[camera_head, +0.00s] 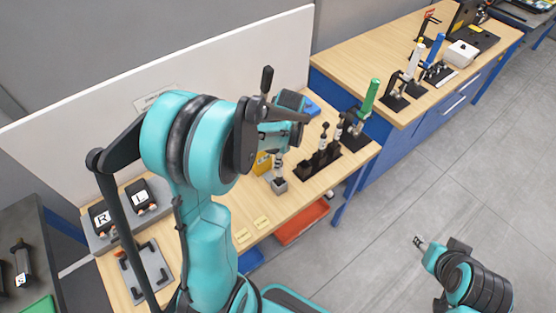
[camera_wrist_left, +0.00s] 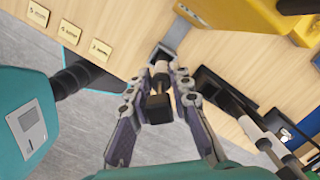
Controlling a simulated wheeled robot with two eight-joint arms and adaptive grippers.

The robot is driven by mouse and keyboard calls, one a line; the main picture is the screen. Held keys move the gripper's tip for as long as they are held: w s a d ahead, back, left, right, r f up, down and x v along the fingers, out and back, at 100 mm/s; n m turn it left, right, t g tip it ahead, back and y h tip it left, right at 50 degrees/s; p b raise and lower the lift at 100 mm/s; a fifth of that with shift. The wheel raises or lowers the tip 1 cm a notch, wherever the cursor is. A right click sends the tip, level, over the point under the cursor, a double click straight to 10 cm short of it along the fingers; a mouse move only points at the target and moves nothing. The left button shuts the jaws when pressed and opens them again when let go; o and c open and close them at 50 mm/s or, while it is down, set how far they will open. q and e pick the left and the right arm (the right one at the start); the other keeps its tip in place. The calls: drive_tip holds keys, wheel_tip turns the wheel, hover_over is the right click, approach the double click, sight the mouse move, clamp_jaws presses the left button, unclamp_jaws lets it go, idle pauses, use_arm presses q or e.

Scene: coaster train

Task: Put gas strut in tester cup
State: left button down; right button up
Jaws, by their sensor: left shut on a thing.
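My left gripper (camera_head: 280,137) is shut on a gas strut (camera_head: 279,164) above the wooden bench. In the left wrist view the fingers (camera_wrist_left: 160,92) close around the strut (camera_wrist_left: 156,106), whose black end faces the camera and whose silver part points away. The strut hangs about upright over the grey tester cup (camera_head: 280,186). The dark square cup also shows in the left wrist view (camera_wrist_left: 163,55), beyond the strut's far end. I cannot tell whether that end is inside the cup or just above it. My right gripper (camera_head: 420,242) is at the lower right, far from the bench.
A black rack (camera_head: 318,164) with upright struts stands right of the cup. A yellow body (camera_head: 262,164) stands close behind the cup. Small yellow label plates (camera_head: 262,223) lie on the bench front. A red bin (camera_head: 301,222) sits below the edge. Grey floor is clear.

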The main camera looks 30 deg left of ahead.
use_arm(q)
drive_tip(key=shift+f, duration=0.1)
drive_tip(key=c, duration=1.4)
unclamp_jaws()
